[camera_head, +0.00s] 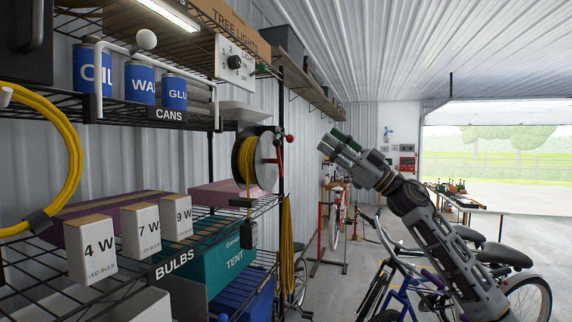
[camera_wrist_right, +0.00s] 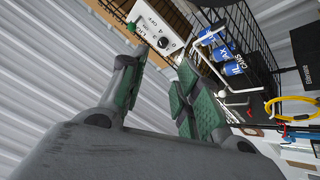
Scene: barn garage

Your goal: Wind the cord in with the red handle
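The cord reel (camera_head: 266,163) is mounted at the right end of the shelving, with yellow cord (camera_head: 246,160) wound around its drum. A small red handle (camera_head: 289,138) sticks out on the right side of the reel. A black box (camera_head: 250,233) hangs below the reel. My right gripper (camera_head: 338,146) is raised to the right of the red handle, apart from it in the picture. In the right wrist view my gripper (camera_wrist_right: 160,66) has its green-padded fingers spread with nothing between them. The reel and handle are not clearly visible there. My left gripper is out of view.
Wire shelves hold blue cans (camera_head: 140,82), white bulb boxes (camera_head: 90,250) and a teal tent box (camera_head: 215,262). A white dial box (camera_head: 235,62) is above the reel. A yellow loop (camera_head: 72,150) hangs at left. Bicycles (camera_head: 400,285) stand at lower right.

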